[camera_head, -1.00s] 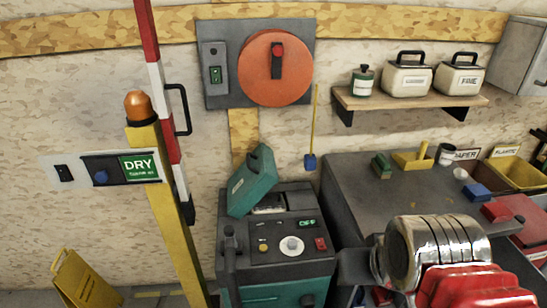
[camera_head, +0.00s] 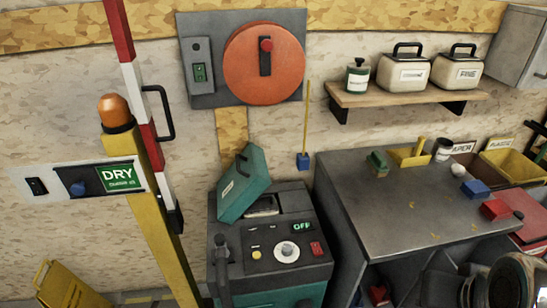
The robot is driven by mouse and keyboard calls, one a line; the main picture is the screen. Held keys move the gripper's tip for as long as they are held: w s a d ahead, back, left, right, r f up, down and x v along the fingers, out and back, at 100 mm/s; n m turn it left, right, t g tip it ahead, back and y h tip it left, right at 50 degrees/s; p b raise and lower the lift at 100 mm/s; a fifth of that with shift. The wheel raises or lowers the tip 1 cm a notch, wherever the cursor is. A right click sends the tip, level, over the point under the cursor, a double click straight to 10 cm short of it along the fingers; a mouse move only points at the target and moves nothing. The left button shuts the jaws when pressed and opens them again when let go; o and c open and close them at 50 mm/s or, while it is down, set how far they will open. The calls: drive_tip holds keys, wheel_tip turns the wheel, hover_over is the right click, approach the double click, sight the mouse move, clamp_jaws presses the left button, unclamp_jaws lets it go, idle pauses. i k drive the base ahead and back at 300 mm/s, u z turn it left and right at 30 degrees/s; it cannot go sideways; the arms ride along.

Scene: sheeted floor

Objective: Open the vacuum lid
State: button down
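A dark grey and teal machine (camera_head: 268,240) stands on the floor at the lower middle, with a dial, buttons and a display that appears to read OFF. It looks like the vacuum. A teal lid-like part (camera_head: 244,184) with a dark handle sits tilted at its back left, beside a pale opening. A dark lever stands at the machine's front left. Parts of my arm show at the bottom right corner, well right of the machine. My gripper's fingertips cannot be made out.
A grey workbench (camera_head: 400,235) with small blocks stands right of the machine. A yellow post (camera_head: 165,220) with an orange beacon and striped barrier arm stands left. A large orange disc (camera_head: 264,62) is on the wall. A shelf (camera_head: 405,95) holds containers.

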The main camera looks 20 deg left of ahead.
sight(248, 176)
drive_tip(key=z, duration=0.3)
drive_tip(key=k, duration=1.25)
drive_tip(key=u, duration=1.3)
drive_tip(key=i, duration=1.4)
